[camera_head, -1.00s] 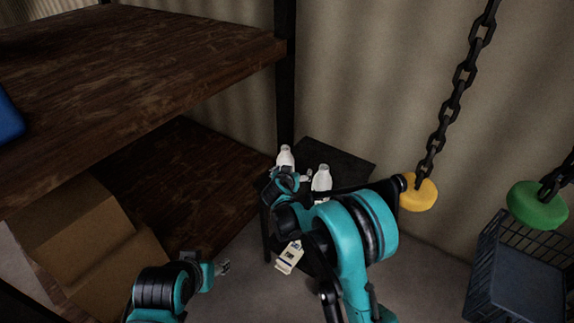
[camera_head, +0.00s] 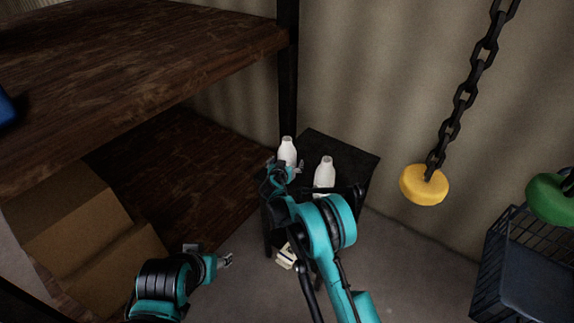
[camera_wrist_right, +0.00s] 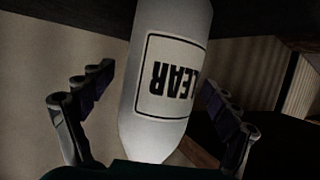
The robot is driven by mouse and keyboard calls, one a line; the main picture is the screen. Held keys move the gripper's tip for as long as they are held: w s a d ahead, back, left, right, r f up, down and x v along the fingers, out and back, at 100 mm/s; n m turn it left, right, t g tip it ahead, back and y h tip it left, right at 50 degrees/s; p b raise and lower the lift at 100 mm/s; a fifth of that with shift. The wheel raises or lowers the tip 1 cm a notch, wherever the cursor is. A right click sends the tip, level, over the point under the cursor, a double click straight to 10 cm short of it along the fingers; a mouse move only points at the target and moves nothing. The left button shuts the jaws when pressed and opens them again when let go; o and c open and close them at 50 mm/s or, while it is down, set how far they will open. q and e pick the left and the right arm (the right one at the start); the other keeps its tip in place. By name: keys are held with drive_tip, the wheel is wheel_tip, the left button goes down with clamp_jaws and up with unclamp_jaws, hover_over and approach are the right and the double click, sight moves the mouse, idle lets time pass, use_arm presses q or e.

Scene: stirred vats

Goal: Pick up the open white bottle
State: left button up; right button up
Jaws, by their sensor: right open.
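Two white bottles stand upright on a small dark table: a left white bottle (camera_head: 287,152) and a right white bottle (camera_head: 325,173). Whether either has a cap is too small to tell. My right gripper (camera_head: 284,167) is open at the left bottle, its fingers beside the bottle's lower part. In the right wrist view a white bottle (camera_wrist_right: 172,25) with a "CLEAR" label, upside down in the picture, lies between the spread fingers of my right gripper (camera_wrist_right: 156,80), with gaps on both sides. My left gripper (camera_head: 226,260) is low and away from the bottles; its jaw state is unclear.
The dark table (camera_head: 352,152) stands against the corrugated wall, beside a black post (camera_head: 287,70) and wooden shelves (camera_head: 130,60). Cardboard boxes (camera_head: 70,215) sit on the lower shelf. A yellow disc (camera_head: 424,187) hangs on a chain at right, near a black crate (camera_head: 492,262).

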sight(286, 143)
drive_tip(key=shift+r, duration=0.1)
drive_tip(key=shift+c, duration=0.9)
drive_tip(key=c, duration=1.3)
drive_tip(key=shift+r, duration=0.1)
wheel_tip(286, 143, up, 9)
drive_tip(key=p, duration=0.3)
drive_tip(key=shift+p, duration=0.35)
drive_tip(key=shift+w+r, duration=0.1)
drive_tip(key=shift+r, duration=0.3)
